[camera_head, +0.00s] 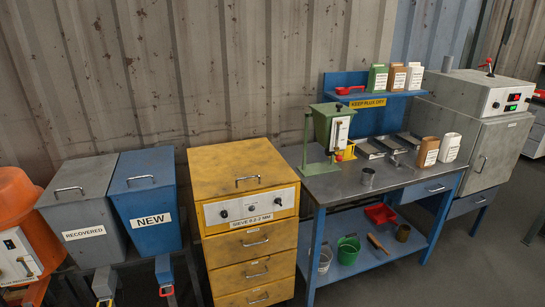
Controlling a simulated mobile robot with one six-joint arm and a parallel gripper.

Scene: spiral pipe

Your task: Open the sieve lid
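The sieve (251,217) is a yellow cabinet in the middle of the head view, standing against the wall. Its front panel has dark knobs and a label reading "SIEVE 0.2-2 MM". The yellow lid (222,165) on top lies flat and looks closed. A metal bar handle (248,180) sits near the lid's front edge. Several drawers with metal handles are below the panel, and they look shut. My gripper is not in this view, so its place and state are hidden.
Left of the sieve stand a blue "NEW" bin (145,190) and a grey "RECOVERED" bin (78,205), both lidded. A workbench (385,185) with a green hopper (326,125) stands close on the right. An oven-like cabinet (490,150) is beyond it. Floor (460,265) at right is clear.

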